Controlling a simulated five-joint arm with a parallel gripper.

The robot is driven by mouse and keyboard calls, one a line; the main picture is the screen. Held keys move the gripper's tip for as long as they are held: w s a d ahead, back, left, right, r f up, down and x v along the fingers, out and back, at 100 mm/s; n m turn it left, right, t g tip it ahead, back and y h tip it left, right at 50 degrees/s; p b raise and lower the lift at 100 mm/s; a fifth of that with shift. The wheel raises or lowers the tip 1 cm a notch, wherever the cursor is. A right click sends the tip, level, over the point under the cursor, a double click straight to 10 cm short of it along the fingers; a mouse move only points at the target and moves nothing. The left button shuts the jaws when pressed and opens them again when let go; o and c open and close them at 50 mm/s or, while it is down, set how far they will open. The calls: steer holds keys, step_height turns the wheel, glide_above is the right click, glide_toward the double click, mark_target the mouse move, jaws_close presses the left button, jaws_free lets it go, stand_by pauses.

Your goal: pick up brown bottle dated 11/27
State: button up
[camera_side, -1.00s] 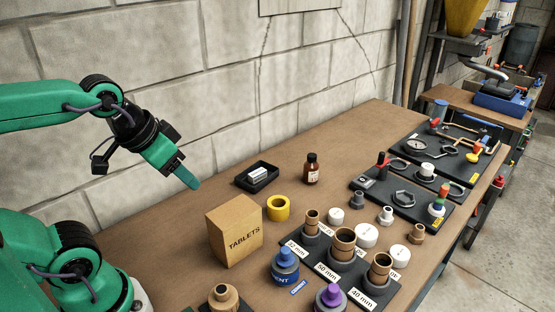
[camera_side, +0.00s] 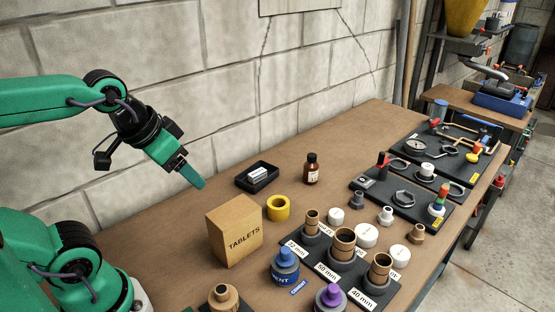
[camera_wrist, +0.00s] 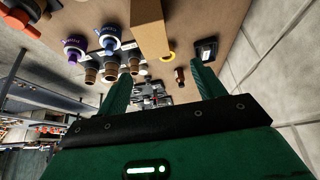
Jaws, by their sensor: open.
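A small brown bottle (camera_side: 311,170) with a dark cap and a pale label stands upright on the bench, right of the black tray; the date on its label is too small to read. It also shows in the wrist view (camera_wrist: 180,75), between the two fingers and beyond them. My gripper (camera_side: 196,182) is in the air left of the black tray and well left of the bottle. In the wrist view my gripper (camera_wrist: 160,88) is open with nothing between its fingers close by.
A black tray (camera_side: 243,183) with a white-labelled item lies left of the bottle. Pipe fittings on a black board (camera_side: 345,289) fill the front right. The block wall (camera_side: 210,90) rises behind.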

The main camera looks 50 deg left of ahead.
steer(key=w+r+g, duration=0.1)
steer(key=w+r, duration=0.4)
steer(key=w, duration=0.7)
steer(key=n+g, duration=0.2)
glide_above(312, 156)
steer(key=s+d, duration=0.1)
steer(key=s, duration=0.7)
steer(key=s+x, duration=0.2)
steer(key=x, duration=0.5)
steer(key=shift+g, duration=0.8)
steer(key=w+f, duration=0.2)
steer(key=f, duration=0.2)
steer(key=w+f, duration=0.3)
steer(key=w+a+f, duration=0.1)
steer(key=w+f, duration=0.1)
steer(key=f, duration=0.2)
steer(key=shift+w+f, duration=0.35)
steer(key=shift+w, duration=0.05)
steer(key=shift+w+a+f, duration=0.1)
steer(key=shift+w+f, duration=0.1)
steer(key=shift+f, duration=0.25)
steer(key=shift+w+f, duration=0.1)
steer(key=shift+f, duration=1.2)
